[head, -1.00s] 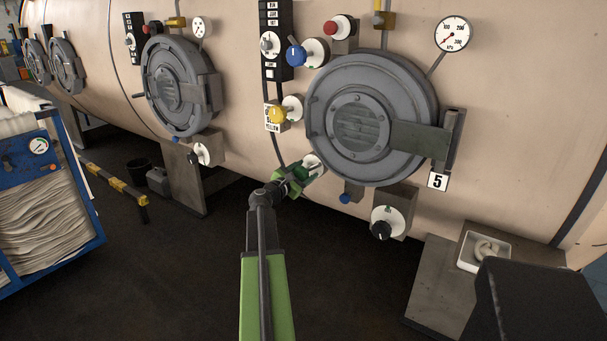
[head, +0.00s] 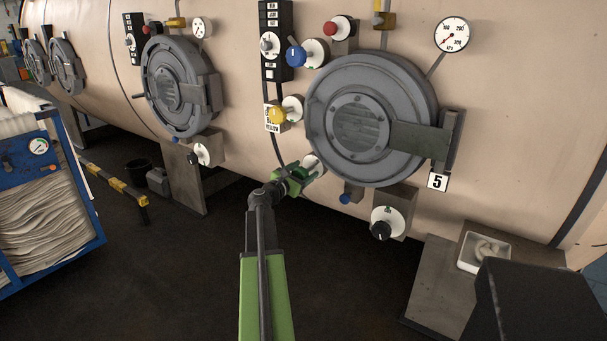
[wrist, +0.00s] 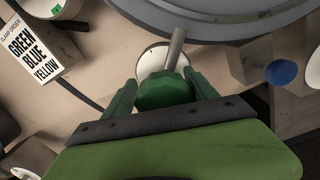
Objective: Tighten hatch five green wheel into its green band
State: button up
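Hatch five is the large grey round door (head: 362,120) with a "5" label (head: 437,181) at its lower right. Its green wheel (wrist: 165,92) sits at the hatch's lower left, in front of a white dial (wrist: 152,58). My gripper (head: 300,173) is at this wheel. In the wrist view its two green fingers (wrist: 163,90) stand on either side of the wheel, close to its sides. Whether both fingers press on it is hard to tell.
A clamp-order sign (wrist: 32,52) reads green, blue, yellow. A yellow knob (head: 277,115), a blue knob (head: 296,55) and a red button (head: 330,28) surround the hatch. A black-knobbed dial (head: 388,221) is below it.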

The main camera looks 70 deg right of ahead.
jog(key=shift+o, duration=1.1)
jog(key=shift+w+a, duration=0.1)
jog(key=shift+w, duration=0.05)
jog(key=shift+o, duration=0.4)
jog(key=shift+a, duration=0.45)
jog(key=v, duration=1.6)
jog(key=shift+a, duration=0.25)
jog(key=shift+w+f, duration=0.1)
